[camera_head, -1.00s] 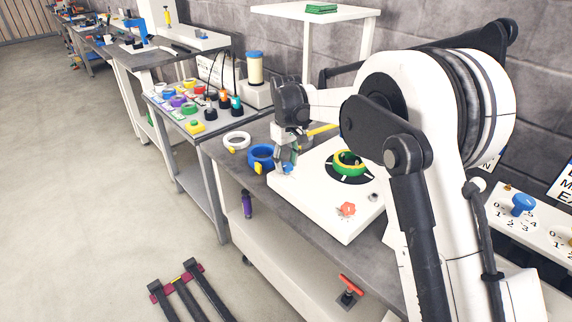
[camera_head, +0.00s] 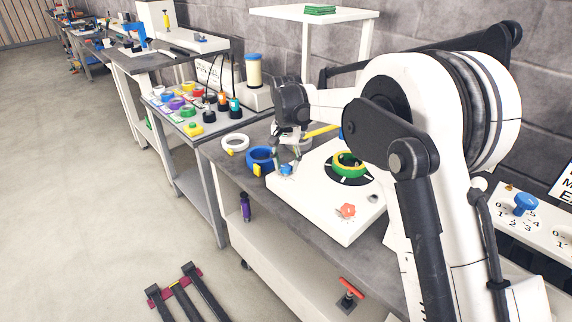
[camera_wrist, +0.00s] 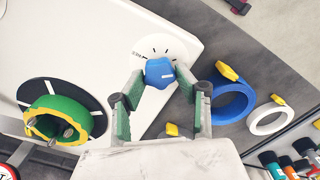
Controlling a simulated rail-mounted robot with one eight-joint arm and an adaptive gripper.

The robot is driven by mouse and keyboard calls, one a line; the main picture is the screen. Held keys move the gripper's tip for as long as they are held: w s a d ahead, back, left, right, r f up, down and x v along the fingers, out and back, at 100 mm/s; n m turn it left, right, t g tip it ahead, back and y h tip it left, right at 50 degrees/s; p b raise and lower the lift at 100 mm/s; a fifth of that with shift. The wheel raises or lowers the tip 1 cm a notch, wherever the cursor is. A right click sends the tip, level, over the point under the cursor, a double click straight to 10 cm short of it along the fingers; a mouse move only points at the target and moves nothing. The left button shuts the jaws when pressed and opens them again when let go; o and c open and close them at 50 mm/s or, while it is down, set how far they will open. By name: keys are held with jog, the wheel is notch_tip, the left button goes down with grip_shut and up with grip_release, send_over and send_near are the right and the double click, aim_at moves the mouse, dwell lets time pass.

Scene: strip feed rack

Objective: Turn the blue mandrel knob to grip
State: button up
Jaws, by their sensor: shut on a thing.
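The blue mandrel knob (camera_wrist: 160,73) sits on a round white dial (camera_wrist: 172,47) with dark tick marks, at the corner of the white machine panel (camera_wrist: 85,45). Its white pointer line points right in the wrist view, and the dial lettering is too small to read. My gripper (camera_wrist: 164,88) has its green-padded fingers on either side of the knob and is shut on it. In the head view my gripper (camera_head: 286,160) points down over the knob (camera_head: 286,170). The mandrel carries a green and yellow ring (camera_wrist: 62,121) on a black disc (camera_wrist: 38,88).
A blue tape ring (camera_wrist: 232,103) and a white ring (camera_wrist: 270,118) lie beside the panel on the grey bench. A red knob (camera_head: 347,210) is at the panel's front. Coloured rolls and bottles stand on the neighbouring bench (camera_head: 205,140).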

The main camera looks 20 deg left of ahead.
aim_at(286, 166)
jog(key=shift+m, duration=0.6)
jog(key=o, duration=1.1)
jog(key=shift+o, duration=0.2)
notch_tip(286, 166, up, 12)
